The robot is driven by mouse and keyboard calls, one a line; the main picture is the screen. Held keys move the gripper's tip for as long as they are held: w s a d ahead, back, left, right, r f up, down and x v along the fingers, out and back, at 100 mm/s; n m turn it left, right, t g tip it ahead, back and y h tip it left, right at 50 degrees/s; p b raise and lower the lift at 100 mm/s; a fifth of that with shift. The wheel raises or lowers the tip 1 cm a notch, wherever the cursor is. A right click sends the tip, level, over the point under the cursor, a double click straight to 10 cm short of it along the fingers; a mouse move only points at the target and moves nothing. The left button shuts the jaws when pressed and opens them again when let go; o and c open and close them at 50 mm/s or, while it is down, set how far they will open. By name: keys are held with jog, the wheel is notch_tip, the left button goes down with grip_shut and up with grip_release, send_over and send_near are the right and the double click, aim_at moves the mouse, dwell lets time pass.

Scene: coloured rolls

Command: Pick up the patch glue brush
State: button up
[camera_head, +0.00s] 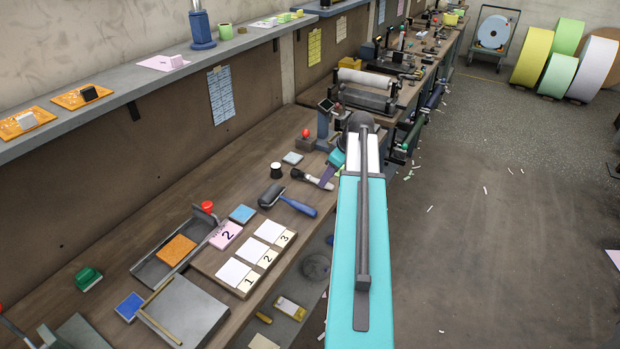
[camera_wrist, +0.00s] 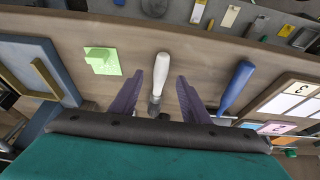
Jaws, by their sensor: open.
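The patch glue brush lies on the wooden workbench. In the head view its dark bristles (camera_head: 299,174) point left, and its pale handle (camera_head: 327,185) is partly covered by my gripper (camera_head: 328,175). In the wrist view the white handle (camera_wrist: 162,72) runs between the two purple fingers of my gripper (camera_wrist: 159,80), with a grey metal collar (camera_wrist: 154,103) below it. The bristles are hidden there behind my wrist. The fingers are open, one on each side of the brush, with gaps showing between them and the handle.
A blue-handled roller (camera_head: 298,207) lies nearby; its handle (camera_wrist: 236,86) is right of my fingers in the wrist view. A green pad (camera_wrist: 102,61) lies to the left there. A numbered card board (camera_head: 240,291) and a black pot (camera_head: 276,170) are also close.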

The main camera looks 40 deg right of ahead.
jog(key=shift+p+x, duration=0.3)
jog(key=shift+x, duration=0.95)
grip_shut()
dwell(0.7)
